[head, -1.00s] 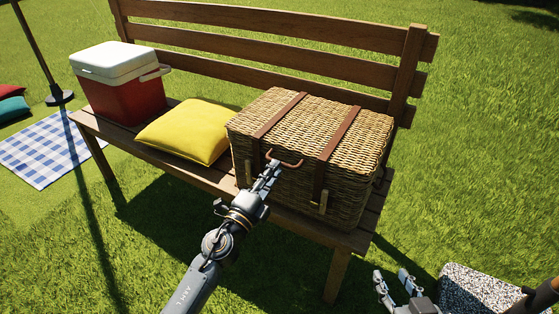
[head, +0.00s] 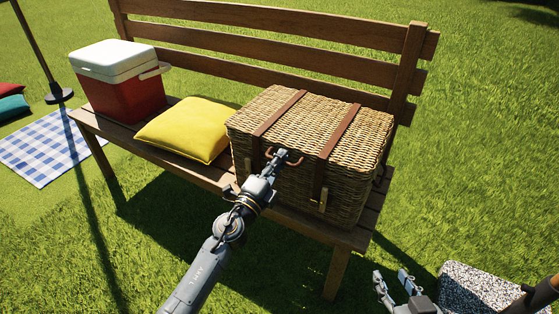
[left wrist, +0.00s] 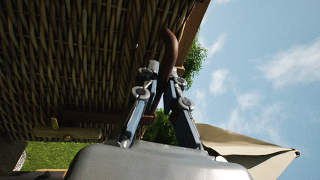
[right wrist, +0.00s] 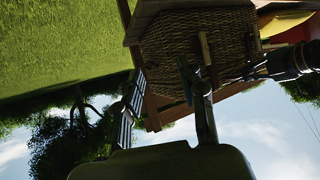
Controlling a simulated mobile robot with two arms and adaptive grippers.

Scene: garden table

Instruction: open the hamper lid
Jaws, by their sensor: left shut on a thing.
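The wicker hamper (head: 340,182) stands on the bench seat. Its lid (head: 310,126), with two brown leather straps, lies flat or almost flat; I cannot tell if a narrow gap has opened. A reddish-brown curved handle (head: 297,162) sits at the lid's front edge. My left gripper (head: 278,158) is shut on this handle. In the left wrist view the fingertips (left wrist: 165,72) close around the handle (left wrist: 169,48), against the wicker. My right gripper (head: 392,277) is open and empty at the lower right, in front of and away from the hamper, which also shows in the right wrist view (right wrist: 165,45).
A yellow cushion (head: 187,130) lies left of the hamper, and a red cooler with a white lid (head: 112,62) stands farther left. The bench backrest (head: 290,48) rises close behind the hamper. A speckled block (head: 475,285) stands on the grass near my right gripper.

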